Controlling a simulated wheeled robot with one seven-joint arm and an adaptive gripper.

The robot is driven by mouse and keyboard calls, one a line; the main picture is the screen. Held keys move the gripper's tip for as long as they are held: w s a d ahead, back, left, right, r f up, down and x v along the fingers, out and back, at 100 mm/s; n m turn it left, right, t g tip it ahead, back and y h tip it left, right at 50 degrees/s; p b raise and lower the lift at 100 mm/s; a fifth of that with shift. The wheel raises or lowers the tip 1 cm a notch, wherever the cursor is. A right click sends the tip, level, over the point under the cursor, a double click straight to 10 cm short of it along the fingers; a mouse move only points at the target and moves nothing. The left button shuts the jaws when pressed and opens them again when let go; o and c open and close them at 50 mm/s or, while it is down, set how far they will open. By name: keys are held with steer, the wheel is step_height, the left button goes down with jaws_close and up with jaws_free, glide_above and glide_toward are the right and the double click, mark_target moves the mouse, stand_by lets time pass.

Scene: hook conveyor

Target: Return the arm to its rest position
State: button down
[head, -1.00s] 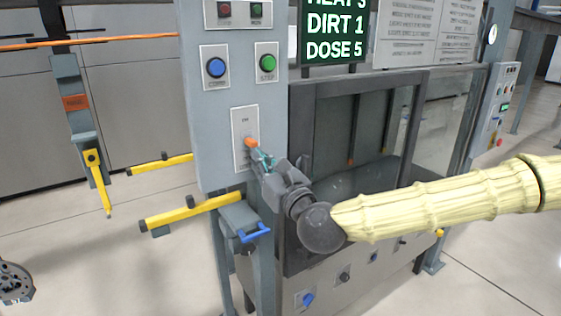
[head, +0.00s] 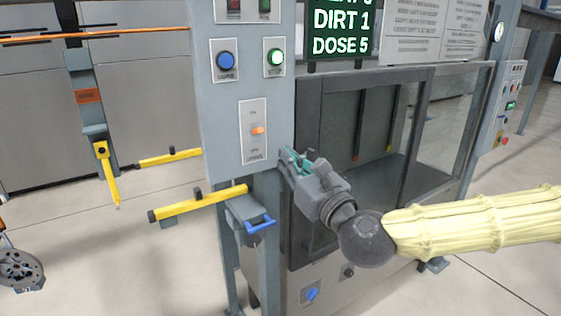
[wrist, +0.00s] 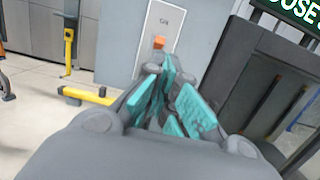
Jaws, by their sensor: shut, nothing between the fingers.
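My gripper (head: 294,160) is shut and empty, with teal finger pads, in front of the right edge of the grey control post (head: 222,120). My arm, in a pale yellow sleeve, reaches in from the right. A switch plate with an orange lever (head: 257,131) is on the post, left of and above the gripper and apart from it. In the wrist view the teal fingers (wrist: 167,95) point toward the orange lever (wrist: 159,42), with a gap between.
A glass-fronted cabinet (head: 308,105) stands just behind the gripper. Yellow bars (head: 200,203) and a blue handle (head: 260,225) stick out at lower left. Open floor lies at the right.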

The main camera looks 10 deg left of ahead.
steer(key=shift+s+d, duration=0.35)
steer(key=shift+s, duration=0.1)
steer(key=shift+a, duration=0.1)
